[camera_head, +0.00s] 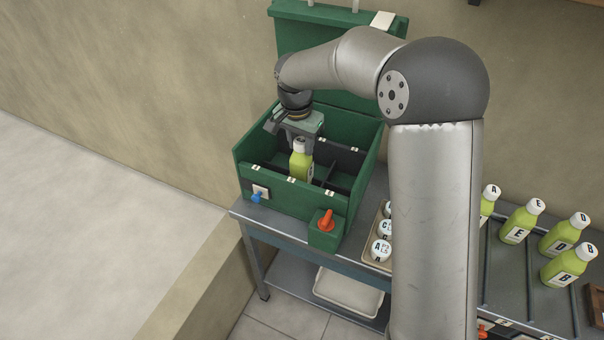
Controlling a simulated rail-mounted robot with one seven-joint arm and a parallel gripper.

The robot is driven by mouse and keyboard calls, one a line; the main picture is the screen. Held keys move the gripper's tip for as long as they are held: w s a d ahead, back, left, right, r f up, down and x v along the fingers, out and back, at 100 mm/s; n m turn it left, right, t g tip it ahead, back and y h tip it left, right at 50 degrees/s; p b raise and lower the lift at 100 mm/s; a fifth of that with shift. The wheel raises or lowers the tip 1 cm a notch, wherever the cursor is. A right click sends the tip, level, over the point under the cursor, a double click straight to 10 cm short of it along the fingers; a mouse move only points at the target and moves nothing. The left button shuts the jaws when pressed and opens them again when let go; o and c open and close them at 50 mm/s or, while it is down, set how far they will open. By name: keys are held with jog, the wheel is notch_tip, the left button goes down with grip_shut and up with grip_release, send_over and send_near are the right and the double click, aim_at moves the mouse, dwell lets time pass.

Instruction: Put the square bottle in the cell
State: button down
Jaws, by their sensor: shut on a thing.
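My gripper (304,128) is inside the upper part of the open green box, pointing down, shut on the square bottle (300,168). The bottle has a white cap and yellow-green contents and stands about upright. It is among the dark dividers of the green box (300,208), which split it into cells. The bottle's lower end shows against the dividers; I cannot tell whether it touches the cell floor. The fingers are partly hidden by the gripper body.
The box lid (295,32) stands open at the back. A red-orange knob (326,220) and a blue knob (257,197) are on the front. A tray (372,250) holds round white-capped items. Several lettered bottles (520,222) stand in a rack at right. My arm covers the middle.

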aim_at(301, 162)
notch_tip(301, 162, down, 6)
jog(key=shift+f+p, duration=0.1)
jog(key=shift+p, duration=0.45)
jog(key=shift+f, duration=0.3)
jog(key=shift+f+b, duration=0.15)
jog(key=shift+b, duration=0.15)
jog(key=c, duration=1)
grip_release()
jog(key=shift+o, duration=0.2)
